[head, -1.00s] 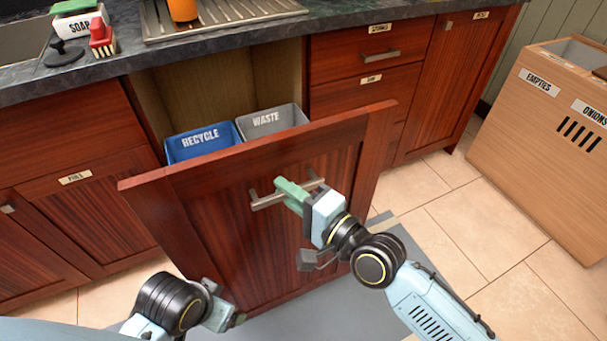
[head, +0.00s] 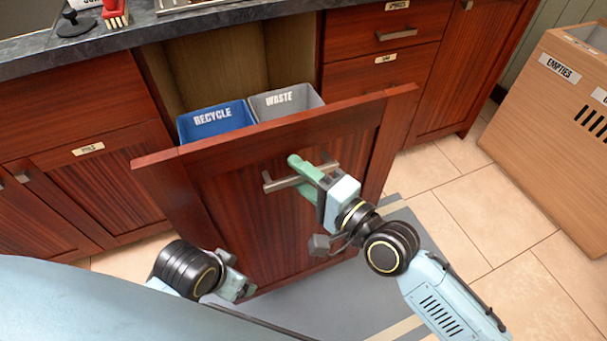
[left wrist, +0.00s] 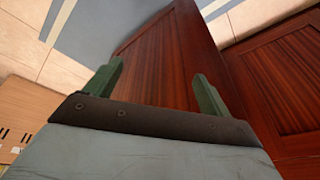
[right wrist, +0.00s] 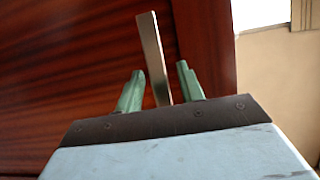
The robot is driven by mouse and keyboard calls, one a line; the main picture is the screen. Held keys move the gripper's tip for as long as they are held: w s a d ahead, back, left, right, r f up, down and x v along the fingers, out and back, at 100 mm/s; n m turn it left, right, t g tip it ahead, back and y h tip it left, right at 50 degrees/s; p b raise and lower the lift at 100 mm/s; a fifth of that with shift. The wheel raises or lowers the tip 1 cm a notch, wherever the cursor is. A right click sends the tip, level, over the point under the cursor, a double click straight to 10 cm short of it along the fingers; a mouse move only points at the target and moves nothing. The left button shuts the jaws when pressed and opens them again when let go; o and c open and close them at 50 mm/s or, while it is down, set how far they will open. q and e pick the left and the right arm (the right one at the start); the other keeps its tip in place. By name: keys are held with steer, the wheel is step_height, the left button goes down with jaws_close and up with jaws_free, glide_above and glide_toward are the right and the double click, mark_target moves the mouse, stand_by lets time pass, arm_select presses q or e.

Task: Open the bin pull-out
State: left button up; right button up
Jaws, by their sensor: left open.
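The bin pull-out (head: 250,230) stands out from the cabinet, its dark red wood front well forward. A blue RECYCLE bin (head: 213,119) and a grey WASTE bin (head: 286,99) show behind the front. My right gripper (head: 303,178) is at the metal bar handle (head: 281,184). In the right wrist view, its green fingers (right wrist: 158,86) stand apart on either side of the bar (right wrist: 152,55), with gaps showing. My left gripper (head: 240,284) is low in front of the pull-out, at its lower left. In the left wrist view, its fingers (left wrist: 155,85) are apart and empty.
A dark stone counter (head: 150,35) runs above the cabinets. Closed drawers (head: 380,65) are right of the opening. A wooden box marked EMPTIES (head: 540,130) stands at the right. A grey mat (head: 300,305) lies on the tiled floor.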

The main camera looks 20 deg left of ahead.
arm_select(q)
steer(key=shift+r, duration=0.1)
arm_select(e)
steer(key=shift+s+d, duration=0.1)
steer(key=shift+d, duration=0.15)
steer(key=v, duration=0.4)
steer(key=shift+s+d+p, duration=0.1)
steer(key=shift+p, duration=0.25)
arm_select(q)
steer(key=shift+f, duration=0.5)
arm_select(e)
steer(key=v, duration=0.8)
steer(key=shift+s+d, duration=0.2)
steer(key=shift+d, duration=0.05)
arm_select(q)
steer(key=shift+f, duration=0.1)
